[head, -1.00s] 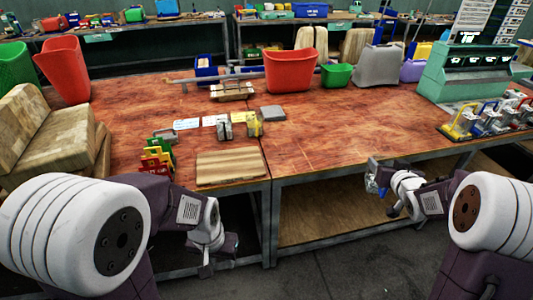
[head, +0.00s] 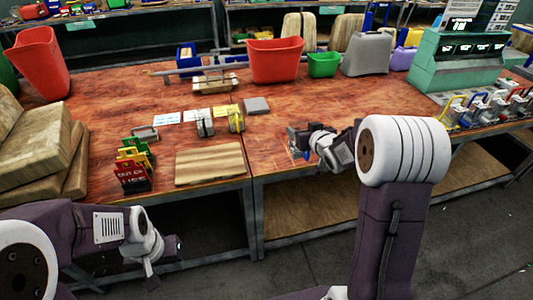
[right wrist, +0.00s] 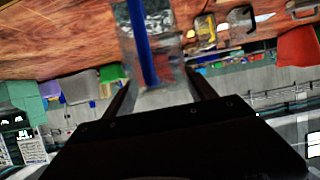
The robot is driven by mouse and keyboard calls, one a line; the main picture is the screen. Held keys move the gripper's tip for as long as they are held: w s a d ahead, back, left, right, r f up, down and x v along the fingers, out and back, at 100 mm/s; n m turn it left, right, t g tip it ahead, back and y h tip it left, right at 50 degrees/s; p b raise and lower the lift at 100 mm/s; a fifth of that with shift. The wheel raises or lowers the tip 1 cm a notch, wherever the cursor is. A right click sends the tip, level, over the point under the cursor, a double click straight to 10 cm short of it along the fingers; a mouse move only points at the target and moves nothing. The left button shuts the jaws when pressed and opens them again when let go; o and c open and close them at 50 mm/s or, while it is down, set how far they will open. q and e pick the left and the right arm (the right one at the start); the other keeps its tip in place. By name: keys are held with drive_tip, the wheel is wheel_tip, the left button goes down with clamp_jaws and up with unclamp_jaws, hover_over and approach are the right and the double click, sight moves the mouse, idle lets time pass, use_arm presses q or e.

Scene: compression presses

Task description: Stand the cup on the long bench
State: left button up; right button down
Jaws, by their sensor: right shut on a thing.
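A clear cup with a blue stripe (right wrist: 148,38) is between the fingers of my right gripper (right wrist: 160,80), which is shut on it. In the head view the right gripper (head: 308,145) and the small, partly hidden cup (head: 296,139) are over the front part of the long bench (head: 310,112). Whether the cup touches the bench top cannot be told. My left gripper (head: 162,257) is empty in front of the bench, below its top, with its fingers apart.
A wooden board (head: 210,162), small signs (head: 135,165) and metal blocks lie to the left. A red bin (head: 275,60) and green bin (head: 323,65) stand at the back. Toggle clamps (head: 485,105) and a teal machine (head: 455,65) are right. Bench top around the cup is clear.

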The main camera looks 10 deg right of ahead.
drive_tip(key=shift+w+a+r, duration=0.15)
drive_tip(key=shift+r, duration=0.25)
drive_tip(key=shift+r+p, duration=0.45)
drive_tip(key=shift+p, duration=0.1)
drive_tip(key=shift+w+a+f, duration=0.2)
drive_tip(key=shift+w+f, duration=0.05)
drive_tip(key=shift+f, duration=0.1)
drive_tip(key=w+a+f+b, duration=0.1)
drive_tip(key=w+a+f, duration=0.4)
drive_tip(key=w+f, duration=0.4)
drive_tip(key=shift+w+a+f, duration=0.2)
drive_tip(key=shift+a+f, duration=0.05)
drive_tip(key=shift+f, duration=0.65)
drive_tip(key=shift+c, duration=1.4)
unclamp_jaws()
